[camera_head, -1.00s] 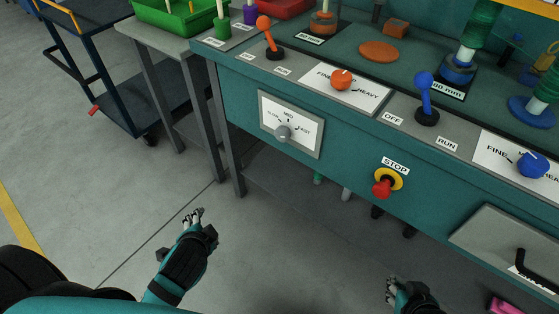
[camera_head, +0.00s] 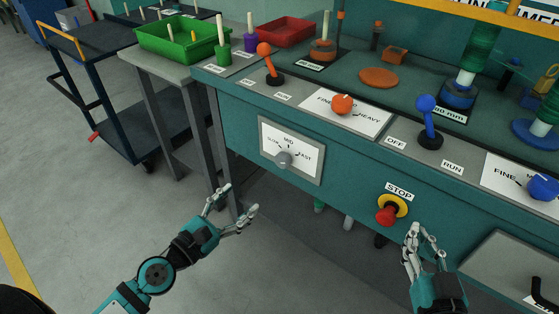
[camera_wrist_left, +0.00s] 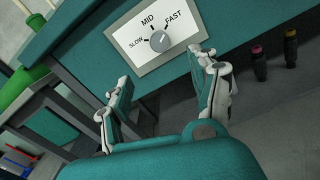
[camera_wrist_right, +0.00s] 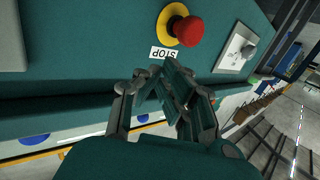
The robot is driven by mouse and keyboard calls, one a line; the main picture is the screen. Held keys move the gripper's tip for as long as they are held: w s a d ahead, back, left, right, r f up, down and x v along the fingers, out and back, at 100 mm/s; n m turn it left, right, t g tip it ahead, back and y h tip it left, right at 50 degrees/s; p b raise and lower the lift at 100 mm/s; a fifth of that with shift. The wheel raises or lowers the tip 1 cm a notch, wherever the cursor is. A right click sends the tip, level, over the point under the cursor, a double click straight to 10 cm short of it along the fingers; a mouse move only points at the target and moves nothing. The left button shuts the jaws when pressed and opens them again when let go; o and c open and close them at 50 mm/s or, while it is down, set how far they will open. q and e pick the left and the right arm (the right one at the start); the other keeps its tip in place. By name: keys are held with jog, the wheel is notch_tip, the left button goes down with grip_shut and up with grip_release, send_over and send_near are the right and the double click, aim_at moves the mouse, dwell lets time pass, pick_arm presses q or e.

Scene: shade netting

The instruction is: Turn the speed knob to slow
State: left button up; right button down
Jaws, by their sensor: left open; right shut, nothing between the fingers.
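The grey speed knob (camera_head: 284,159) sits on a white dial plate marked SLOW, MID and FAST, on the teal front panel. In the left wrist view the knob (camera_wrist_left: 159,41) is just beyond the fingertips. Its exact pointer setting is too small to tell. My left gripper (camera_head: 237,200) is open and empty, below and left of the knob in the head view and apart from it. My right gripper (camera_head: 421,238) is shut and empty, just below the red stop button; its fingers also show in the right wrist view (camera_wrist_right: 170,78).
The red stop button (camera_head: 387,216) with yellow collar juts from the panel near my right gripper. An orange knob (camera_head: 342,104), an orange lever (camera_head: 268,62) and a blue lever (camera_head: 427,120) stand on the ledge above. A grey side table (camera_head: 140,66) is at left. The floor in front is clear.

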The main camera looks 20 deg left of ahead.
pick_arm(q)
jog(key=p, duration=0.2)
send_near(280, 164)
jog(key=x, duration=0.1)
jog(key=p+x, duration=0.1)
jog(key=x, duration=0.2)
jog(key=shift+w+r, duration=0.1)
jog(key=shift+r, duration=0.15)
jog(key=x, duration=0.4)
jog(key=shift+w+f+p, duration=0.15)
jog(key=shift+f+p, duration=0.05)
jog(key=shift+p, duration=0.1)
jog(key=shift+x, duration=0.8)
pick_arm(e)
jog(key=s+d+f+g+h, duration=0.3)
jog(key=s+d+f+g, duration=0.2)
jog(key=s+f+g, duration=0.5)
notch_tip(280, 164, down, 3)
jog(key=shift+s, duration=0.55)
pick_arm(q)
jog(key=c, duration=1.1)
